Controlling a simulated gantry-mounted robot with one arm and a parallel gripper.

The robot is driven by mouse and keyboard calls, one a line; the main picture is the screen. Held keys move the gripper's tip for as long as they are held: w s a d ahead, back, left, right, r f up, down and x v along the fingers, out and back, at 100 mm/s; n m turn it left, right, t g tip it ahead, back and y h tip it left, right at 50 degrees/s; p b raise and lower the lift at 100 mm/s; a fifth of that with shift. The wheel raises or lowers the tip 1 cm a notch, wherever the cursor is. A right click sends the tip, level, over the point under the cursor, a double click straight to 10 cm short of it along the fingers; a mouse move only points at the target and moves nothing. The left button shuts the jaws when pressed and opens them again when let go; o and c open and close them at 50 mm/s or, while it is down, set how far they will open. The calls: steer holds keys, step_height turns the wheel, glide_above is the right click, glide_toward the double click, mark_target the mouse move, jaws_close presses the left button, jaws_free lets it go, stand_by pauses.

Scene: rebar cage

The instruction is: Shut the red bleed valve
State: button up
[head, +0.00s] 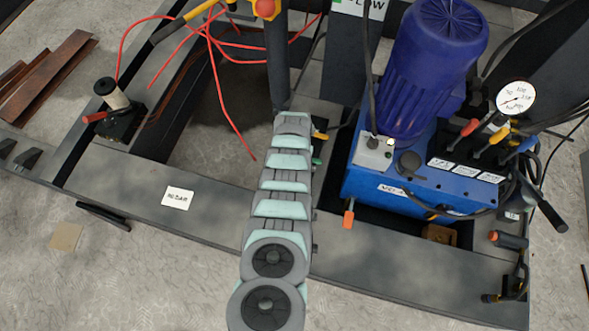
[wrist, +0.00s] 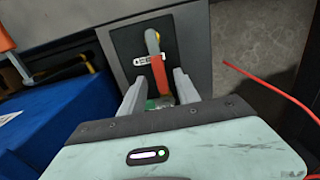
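In the wrist view, the red bleed valve handle (wrist: 158,72) rises from a dark plate, with a yellow-grey bent top and a small label beside it. A bit of green shows low down near its base. My gripper (wrist: 160,88) has its two pale fingers apart, one on each side of the handle's lower part. A gap shows between the handle and each finger; whether either touches lower down is hidden by the gripper body. In the head view my arm covers the gripper and most of the valve area.
A blue hydraulic unit (head: 360,180) with a purple motor (head: 430,60), a gauge (head: 516,97) and coloured levers stands right of my arm. A red hose (wrist: 270,88) runs right of the gripper. Loose red cable (head: 215,80) hangs at upper left. Grey frame beams surround the area.

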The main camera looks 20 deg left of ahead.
steer(key=shift+f+b, duration=0.45)
steer(key=shift+f, duration=0.45)
steer(key=shift+c, duration=0.5)
jaws_close()
stand_by(0.4)
